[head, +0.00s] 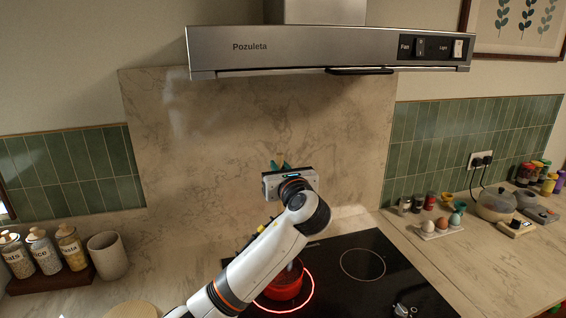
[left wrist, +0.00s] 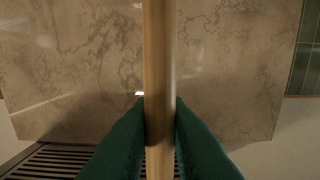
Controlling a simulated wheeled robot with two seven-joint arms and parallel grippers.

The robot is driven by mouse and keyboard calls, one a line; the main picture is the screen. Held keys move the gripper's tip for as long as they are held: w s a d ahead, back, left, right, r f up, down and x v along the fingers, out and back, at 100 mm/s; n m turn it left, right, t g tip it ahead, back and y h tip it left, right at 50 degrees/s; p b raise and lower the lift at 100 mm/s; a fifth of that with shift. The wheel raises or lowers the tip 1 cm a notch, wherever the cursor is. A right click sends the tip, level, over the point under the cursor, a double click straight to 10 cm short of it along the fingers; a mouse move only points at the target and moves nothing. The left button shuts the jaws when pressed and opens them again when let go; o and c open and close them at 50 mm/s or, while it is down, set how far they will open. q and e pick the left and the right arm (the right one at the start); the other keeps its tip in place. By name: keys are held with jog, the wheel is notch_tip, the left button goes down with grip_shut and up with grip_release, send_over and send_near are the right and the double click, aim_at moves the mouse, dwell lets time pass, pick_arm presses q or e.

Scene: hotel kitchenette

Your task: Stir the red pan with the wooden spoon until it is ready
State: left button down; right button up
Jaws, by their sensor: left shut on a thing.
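The red pan (head: 284,287) sits on the glowing left ring of the black hob, partly hidden behind my left arm. In the left wrist view the green fingers (left wrist: 160,125) are shut on the wooden spoon (left wrist: 160,60), whose pale round handle runs straight through the picture. The spoon's head is not visible in either view. The pan's contents are mostly hidden. My right gripper is not in view.
A steel range hood (head: 330,50) overhangs the hob (head: 385,285). The right ring (head: 362,264) is bare. Jars (head: 72,247) and a beige cup (head: 107,255) stand at the left. An egg holder (head: 441,231), spice jars and a small cooker (head: 495,204) stand at the right.

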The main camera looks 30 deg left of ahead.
pick_arm(q)
jog(key=b, duration=0.7)
send_over(280, 212)
notch_tip(280, 212, down, 6)
jog(key=shift+w+a+f+b, duration=0.1)
jog(key=shift+w+f+b, duration=0.05)
jog(key=shift+f, duration=1.4)
jog(key=shift+w+a+f+b, duration=0.1)
jog(key=shift+w+f+b, duration=0.05)
jog(key=shift+f, duration=1.4)
